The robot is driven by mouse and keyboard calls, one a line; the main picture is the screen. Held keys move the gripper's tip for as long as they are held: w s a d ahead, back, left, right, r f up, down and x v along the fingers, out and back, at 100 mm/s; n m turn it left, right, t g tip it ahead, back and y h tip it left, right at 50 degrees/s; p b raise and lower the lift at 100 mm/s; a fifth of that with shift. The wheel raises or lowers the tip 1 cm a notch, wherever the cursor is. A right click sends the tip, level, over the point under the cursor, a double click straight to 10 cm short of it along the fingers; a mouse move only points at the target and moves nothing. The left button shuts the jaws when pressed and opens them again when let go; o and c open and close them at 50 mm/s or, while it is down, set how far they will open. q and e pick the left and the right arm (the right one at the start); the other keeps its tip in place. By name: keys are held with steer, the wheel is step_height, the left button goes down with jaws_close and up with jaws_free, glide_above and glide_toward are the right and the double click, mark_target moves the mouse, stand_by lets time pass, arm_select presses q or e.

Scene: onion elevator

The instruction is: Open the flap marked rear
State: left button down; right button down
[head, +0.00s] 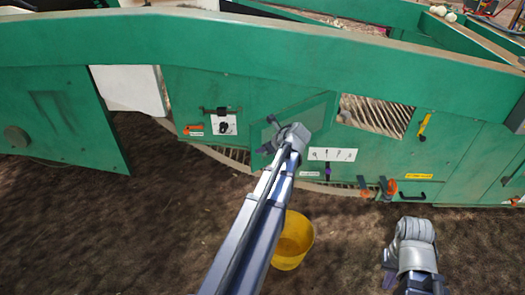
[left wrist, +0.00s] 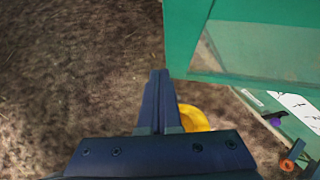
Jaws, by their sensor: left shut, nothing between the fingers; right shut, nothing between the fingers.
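A green flap (head: 312,112) stands swung out from the green machine side, left of an uncovered opening (head: 377,116) with slats behind it. Its label lettering is too small to read, so I cannot tell whether it is the one marked rear. In the left wrist view a green panel (left wrist: 260,50), apparently this flap, fills the upper right. My left gripper (head: 266,149) is shut and empty at the flap's lower left; its fingers (left wrist: 160,76) appear close beside the panel's edge, contact unclear. My right gripper (head: 387,277) is shut and empty, low at the right, away from the machine.
A yellow bucket (head: 293,241) stands on the soil below the flap, beside my left arm. A black latch (head: 222,111), an orange handle (head: 386,187) and a yellow handle (head: 424,126) are on the machine side. A larger green panel (head: 60,120) stands at the left. Open soil lies in front.

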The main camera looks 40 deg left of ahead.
arm_select(q)
steer(key=s+d+r+p, duration=0.4)
steer(key=d+r+p, duration=0.3)
steer(key=d, duration=0.3)
steer(key=shift+s, duration=0.3)
steer(key=s+d+f+n+g+h, duration=0.1)
steer(key=s+d+f+n+h, duration=0.25)
steer(key=d, duration=0.75)
steer(key=s+d+f+n+h, duration=0.15)
steer(key=s+d+n, duration=0.25)
steer(key=d+n, duration=0.5)
steer(key=s+d+f+n+g+h, duration=0.1)
steer(key=s+d+n+h, duration=0.25)
steer(key=d, duration=1.05)
step_height(320, 180, up, 12)
steer(key=p, duration=1.2)
steer(key=shift+s+a+f+y, duration=0.15)
steer(key=shift+a+y, duration=0.3)
